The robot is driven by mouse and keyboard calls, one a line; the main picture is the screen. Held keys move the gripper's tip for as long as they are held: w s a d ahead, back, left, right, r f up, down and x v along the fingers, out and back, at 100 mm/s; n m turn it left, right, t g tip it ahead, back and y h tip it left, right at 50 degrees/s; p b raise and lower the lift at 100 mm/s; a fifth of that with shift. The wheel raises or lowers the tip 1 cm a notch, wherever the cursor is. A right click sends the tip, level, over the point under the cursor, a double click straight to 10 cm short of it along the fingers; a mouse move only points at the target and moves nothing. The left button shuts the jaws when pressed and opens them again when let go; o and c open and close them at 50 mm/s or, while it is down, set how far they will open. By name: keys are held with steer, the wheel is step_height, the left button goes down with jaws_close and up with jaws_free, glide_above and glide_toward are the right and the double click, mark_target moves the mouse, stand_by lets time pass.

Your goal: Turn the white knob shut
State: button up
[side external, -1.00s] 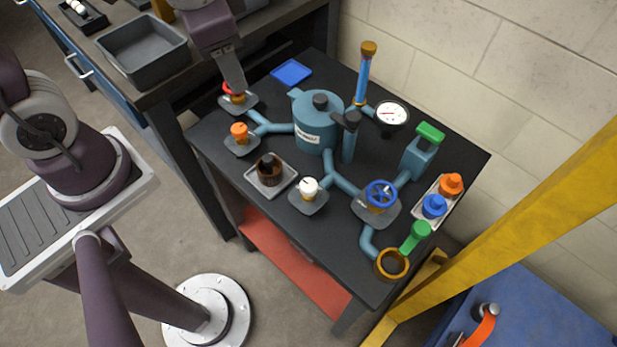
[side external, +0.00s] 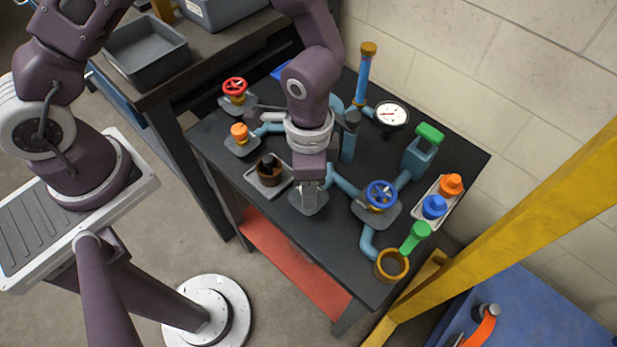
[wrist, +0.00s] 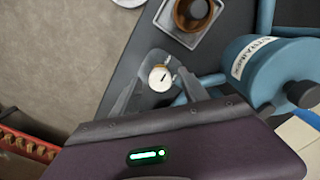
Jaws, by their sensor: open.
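The white knob (wrist: 160,78) shows in the wrist view as a pale round cap with a small dark mark on top. My gripper (wrist: 158,82) is open, with one finger on either side of the knob; I cannot tell whether either finger touches it. In the side view, my gripper (side external: 311,188) points down over the knob's grey base plate (side external: 308,205) and hides the knob itself. A blue-grey pipe joins the knob's base to the rest of the pipework.
A grey tray with a brown cup (side external: 268,171) stands just left of my gripper. The blue tank (wrist: 270,70) is close on the other side. A blue handwheel (side external: 381,194), orange knob (side external: 240,131) and red handwheel (side external: 235,87) stand around. The table's front edge is near.

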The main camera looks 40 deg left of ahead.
jaws_close()
steer(key=shift+m, duration=0.3)
steer(key=m, duration=0.3)
steer(key=shift+m, duration=0.3)
steer(key=m, duration=0.4)
steer(key=shift+m, duration=0.3)
steer(key=m, duration=0.4)
steer(key=shift+m, duration=2.5)
jaws_free()
